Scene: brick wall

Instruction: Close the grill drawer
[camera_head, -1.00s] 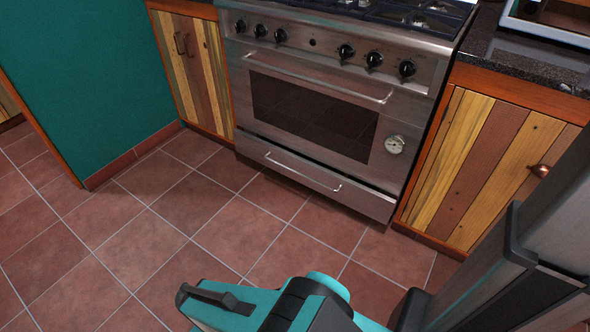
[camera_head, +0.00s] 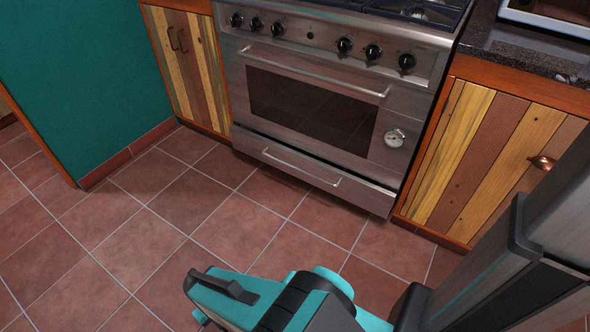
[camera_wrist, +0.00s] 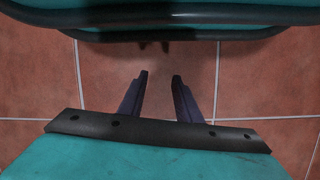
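The grill drawer (camera_head: 318,177) is the low steel front at the bottom of the oven, with a bar handle (camera_head: 300,168) across it. It appears to stand slightly out from the oven door (camera_head: 310,110) above it; how far is hard to tell. My gripper (camera_wrist: 161,76) shows in the wrist view with its two dark fingers apart and nothing between them. It points at bare floor tiles, away from the drawer. In the head view my teal arm is at the bottom, and the fingertips are hidden.
Wooden cabinets (camera_head: 490,155) flank the oven on the right and left (camera_head: 187,65). A teal wall (camera_head: 85,75) stands at the left. The tiled floor (camera_head: 190,215) before the oven is clear. A dark countertop (camera_head: 510,50) lies above the right cabinet.

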